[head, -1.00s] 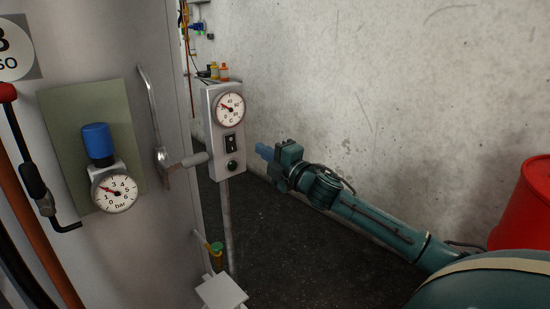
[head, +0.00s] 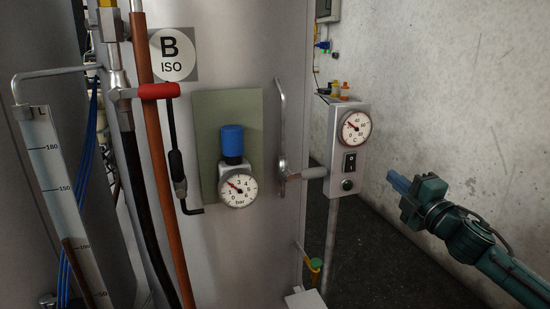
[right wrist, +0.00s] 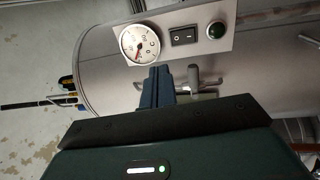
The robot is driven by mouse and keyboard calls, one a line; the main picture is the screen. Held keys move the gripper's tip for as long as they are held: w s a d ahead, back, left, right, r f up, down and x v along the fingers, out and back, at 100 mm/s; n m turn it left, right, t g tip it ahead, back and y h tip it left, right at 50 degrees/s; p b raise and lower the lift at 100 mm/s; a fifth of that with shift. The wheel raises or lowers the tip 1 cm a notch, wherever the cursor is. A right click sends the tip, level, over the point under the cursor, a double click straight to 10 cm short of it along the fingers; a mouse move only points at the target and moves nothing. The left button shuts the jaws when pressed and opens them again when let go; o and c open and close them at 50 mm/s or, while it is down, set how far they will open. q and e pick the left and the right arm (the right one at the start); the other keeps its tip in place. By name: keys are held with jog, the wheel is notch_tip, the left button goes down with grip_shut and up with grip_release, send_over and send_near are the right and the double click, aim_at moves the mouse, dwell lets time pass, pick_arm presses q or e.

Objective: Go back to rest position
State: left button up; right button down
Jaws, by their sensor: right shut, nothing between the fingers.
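My right gripper (head: 399,183) has blue fingers and is shut and empty. In the head view it stands in the air to the right of the grey control box (head: 347,150), apart from it. In the right wrist view the shut fingers (right wrist: 157,82) point toward the box (right wrist: 215,30), which carries a round dial (right wrist: 140,44), a black rocker switch (right wrist: 184,36) and a green button (right wrist: 216,30). My left gripper is not in view.
A large steel tank (head: 255,60) marked B ISO bears a pressure gauge (head: 238,190) with a blue knob (head: 232,141) and a lever handle (head: 281,130). A red-handled valve (head: 158,91) and level scale (head: 58,180) stand left. Dark floor (head: 375,260) lies clear before the concrete wall (head: 460,90).

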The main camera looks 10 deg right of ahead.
jog(key=s+a+f+m+g+p, duration=0.1)
jog(key=s+a+f+m+g, duration=0.25)
jog(key=f, duration=0.55)
jog(key=s+a+f+m+g+p, duration=0.1)
jog(key=s+a+f+m+p, duration=0.2)
jog(key=a+f, duration=0.5)
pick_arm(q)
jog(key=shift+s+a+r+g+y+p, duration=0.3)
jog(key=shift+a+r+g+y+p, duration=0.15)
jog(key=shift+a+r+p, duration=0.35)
pick_arm(e)
jog(key=s+a+f+m+g, duration=0.2)
jog(key=s+a+f+m, duration=0.2)
jog(key=s+a+f, duration=0.3)
jog(key=s+a+f+m+g+y, duration=0.1)
jog(key=s+a+f+m, duration=0.4)
jog(key=s, duration=0.7)
notch_tip(320, 180, down, 2)
jog(key=a+g, duration=0.1)
jog(key=a, duration=0.1)
jog(key=shift+s+a+y, duration=0.15)
jog(key=shift+a+y, duration=0.15)
jog(key=shift+a, duration=0.1)
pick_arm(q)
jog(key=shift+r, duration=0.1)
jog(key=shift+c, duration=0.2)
pick_arm(e)
jog(key=shift+m+g, duration=0.25)
